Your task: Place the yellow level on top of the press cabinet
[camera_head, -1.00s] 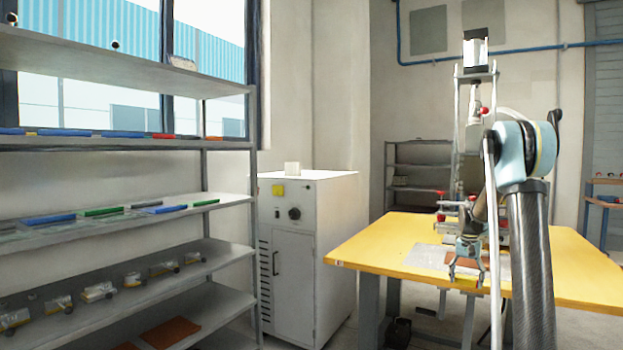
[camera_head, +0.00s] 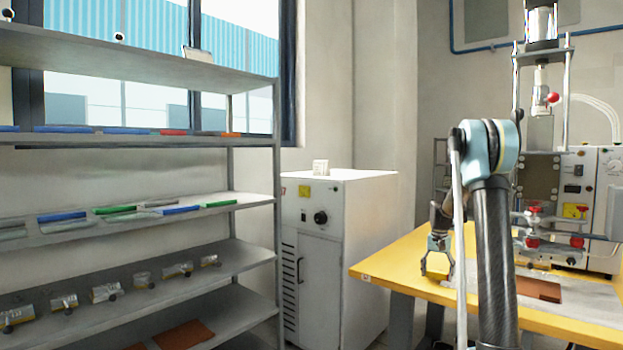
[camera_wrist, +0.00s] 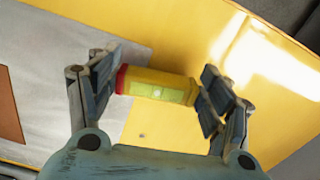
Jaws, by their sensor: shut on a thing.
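The yellow level (camera_wrist: 158,86), a short bar with a red end and a pale green window, lies between the fingers of my gripper (camera_wrist: 160,90) in the wrist view. The gripper is shut on it, with one finger at each end. The white press cabinet (camera_head: 320,255) stands left of the table, with a black knob and a yellow label. Its flat top (camera_head: 355,175) is apart from my gripper.
A small white block (camera_head: 320,167) sits on the cabinet top, toward the back left; the rest of the top is clear. A grey shelf rack (camera_head: 150,257) with several parts stands at left. The yellow table (camera_head: 400,270) carries a press (camera_head: 545,215) and a brown sheet (camera_head: 538,289).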

